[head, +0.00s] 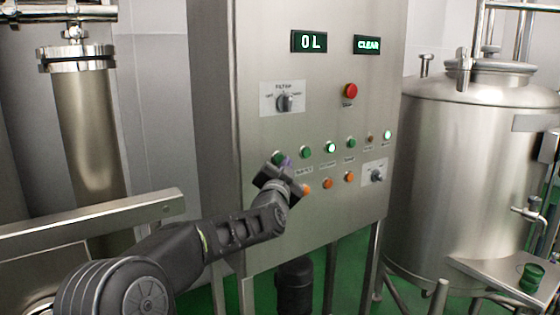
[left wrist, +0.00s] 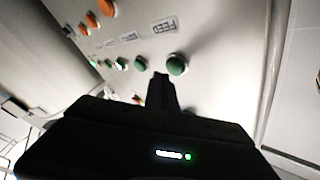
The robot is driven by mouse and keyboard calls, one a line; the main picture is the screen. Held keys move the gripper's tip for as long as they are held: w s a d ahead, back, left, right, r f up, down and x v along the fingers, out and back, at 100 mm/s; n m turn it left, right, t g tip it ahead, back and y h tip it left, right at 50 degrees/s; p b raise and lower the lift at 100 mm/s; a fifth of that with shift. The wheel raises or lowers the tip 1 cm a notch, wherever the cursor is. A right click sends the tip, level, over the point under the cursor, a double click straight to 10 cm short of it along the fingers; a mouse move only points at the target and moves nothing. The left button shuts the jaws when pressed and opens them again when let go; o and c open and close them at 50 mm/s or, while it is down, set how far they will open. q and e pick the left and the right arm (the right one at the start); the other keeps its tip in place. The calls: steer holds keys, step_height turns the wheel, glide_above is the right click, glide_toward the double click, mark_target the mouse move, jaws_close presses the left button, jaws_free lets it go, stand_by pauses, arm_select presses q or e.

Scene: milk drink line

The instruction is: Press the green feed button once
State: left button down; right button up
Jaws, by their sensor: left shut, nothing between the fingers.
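The green feed button (head: 278,157) is at the left end of the row of green buttons on the steel control panel. In the left wrist view the same green button (left wrist: 177,65) stands close to a label that reads FEED. My left gripper (head: 286,164) is shut and empty, just right of and below this button in the head view. In the left wrist view the shut fingertips (left wrist: 162,77) appear just beside the button. I cannot tell whether they touch the panel. My right gripper is not in view.
Other green buttons (head: 306,152) and orange buttons (head: 328,183) sit close by. A steel tank (head: 450,170) stands to the right.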

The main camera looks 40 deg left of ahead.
arm_select(q)
steer(key=shift+w+a, duration=0.1)
steer(key=shift+a, duration=0.25)
steer(key=shift+w+a, duration=0.1)
steer(key=shift+a, duration=0.3)
stand_by(0.7)
steer(key=shift+d, duration=0.15)
steer(key=shift+s+d, duration=0.25)
steer(key=shift+d, duration=0.45)
steer(key=d, duration=0.2)
steer(key=s+d, duration=0.1)
steer(key=d, duration=0.1)
steer(key=shift+s+d, duration=0.2)
steer(key=shift+d, duration=0.15)
stand_by(0.9)
